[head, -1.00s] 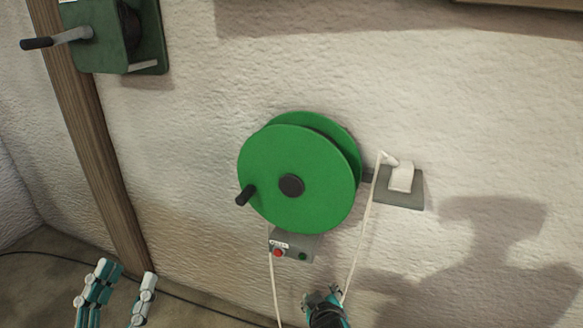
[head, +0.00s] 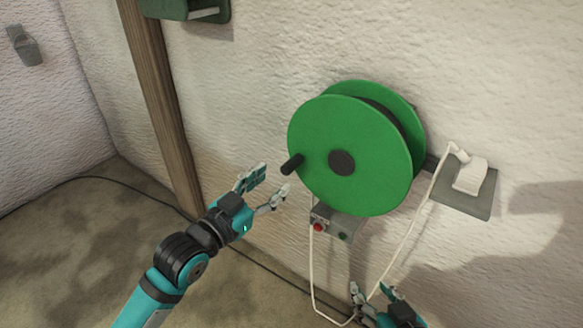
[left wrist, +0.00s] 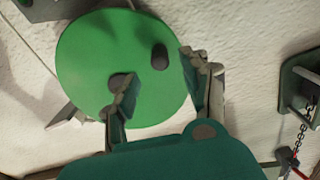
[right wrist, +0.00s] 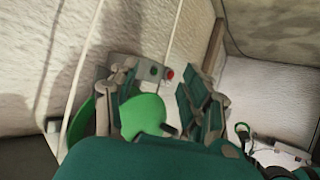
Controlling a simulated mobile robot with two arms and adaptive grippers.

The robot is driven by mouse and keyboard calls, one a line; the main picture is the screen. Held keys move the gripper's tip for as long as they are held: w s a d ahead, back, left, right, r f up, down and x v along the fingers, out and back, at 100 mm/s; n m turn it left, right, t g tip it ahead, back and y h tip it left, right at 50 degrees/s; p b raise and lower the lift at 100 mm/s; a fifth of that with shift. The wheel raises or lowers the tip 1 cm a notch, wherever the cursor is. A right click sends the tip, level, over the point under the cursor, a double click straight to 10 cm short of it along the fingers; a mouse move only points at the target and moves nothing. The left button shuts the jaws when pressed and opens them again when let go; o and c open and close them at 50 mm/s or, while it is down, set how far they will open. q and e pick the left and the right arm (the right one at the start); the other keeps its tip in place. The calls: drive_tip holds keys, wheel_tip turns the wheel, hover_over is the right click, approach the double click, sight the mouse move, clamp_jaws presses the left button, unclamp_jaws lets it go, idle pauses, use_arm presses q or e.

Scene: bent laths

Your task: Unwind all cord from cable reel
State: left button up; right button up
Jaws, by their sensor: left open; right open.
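The green cable reel (head: 352,125) is mounted on the wall, with a dark hub (head: 342,162) and a black crank handle (head: 292,164) on its front disc. My left gripper (head: 273,183) is open and empty, just left of and below the handle. In the left wrist view, the handle (left wrist: 159,57) shows between its fingers, apparently apart from them. My right gripper (head: 370,291) is open near the cord's lower right stretch; contact is unclear. The winding between the discs is hidden.
A grey box with red and green buttons (head: 318,227) sits below the reel. A wooden post (head: 160,100) stands left, with a green bracket (head: 205,12) above. A dark cable (head: 110,179) lies along the floor.

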sight(284, 172)
use_arm(q)
drive_tip(key=b+x, duration=0.1)
drive_tip(key=x, duration=0.5)
drive_tip(key=shift+w+d+f, duration=0.1)
drive_tip(key=shift+w, duration=0.05)
drive_tip(key=shift+w+d, duration=0.45)
drive_tip(key=shift+w, duration=0.1)
use_arm(e)
wheel_tip(284, 172, up, 7)
drive_tip(key=w+a+t+y, duration=0.1)
drive_tip(key=w+t, duration=0.1)
drive_tip(key=t, duration=0.2)
drive_tip(key=shift+w+a+f, duration=0.2)
drive_tip(key=shift+w+a, duration=0.15)
drive_tip(key=shift+w, duration=0.05)
use_arm(q)
drive_tip(key=shift+c, duration=0.3)
clamp_jaws()
